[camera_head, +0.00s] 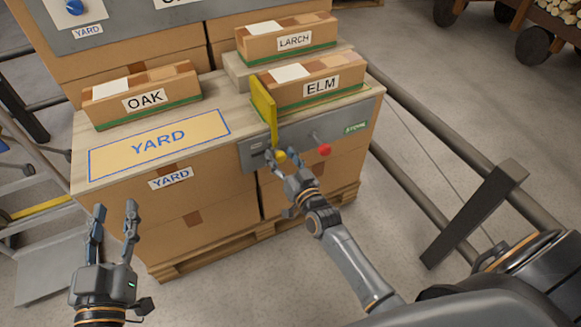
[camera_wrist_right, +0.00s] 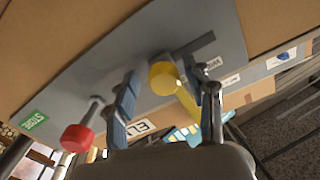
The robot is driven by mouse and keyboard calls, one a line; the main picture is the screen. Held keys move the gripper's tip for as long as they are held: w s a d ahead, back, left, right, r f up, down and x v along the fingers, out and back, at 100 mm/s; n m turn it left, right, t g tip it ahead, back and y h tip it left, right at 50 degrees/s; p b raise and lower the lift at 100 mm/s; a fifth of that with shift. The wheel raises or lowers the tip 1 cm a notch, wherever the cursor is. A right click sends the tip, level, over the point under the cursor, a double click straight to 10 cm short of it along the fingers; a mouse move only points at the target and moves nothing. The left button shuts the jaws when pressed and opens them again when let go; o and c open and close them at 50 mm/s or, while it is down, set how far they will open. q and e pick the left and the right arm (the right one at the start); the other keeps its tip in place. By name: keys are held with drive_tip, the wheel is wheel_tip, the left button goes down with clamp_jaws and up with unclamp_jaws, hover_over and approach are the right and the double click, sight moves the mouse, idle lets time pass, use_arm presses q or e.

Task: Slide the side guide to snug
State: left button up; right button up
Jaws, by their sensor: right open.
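The side guide (camera_head: 262,104) is an upright yellow plate at the left end of the ELM box (camera_head: 310,85). I cannot tell whether it touches the box. Its round yellow knob (camera_head: 281,157) sticks out of the grey front panel (camera_head: 350,122). My right gripper (camera_head: 275,158) is open at the knob. In the right wrist view the yellow knob (camera_wrist_right: 163,78) shows between the two spread fingers (camera_wrist_right: 166,95), not gripped. My left gripper (camera_head: 115,210) is open and empty, left of the pallet and in front of the bench.
A red knob (camera_head: 325,150) sits right of the yellow one on the panel. The OAK box (camera_head: 142,97) stands on the bench left, behind the YARD mat (camera_head: 158,143). The LARCH box (camera_head: 288,38) stands behind ELM. A dark rail (camera_head: 440,140) runs along the right.

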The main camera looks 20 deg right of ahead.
drive_tip(key=s, duration=1.1)
drive_tip(key=shift+s+d, duration=0.2)
drive_tip(key=shift+d, duration=0.05)
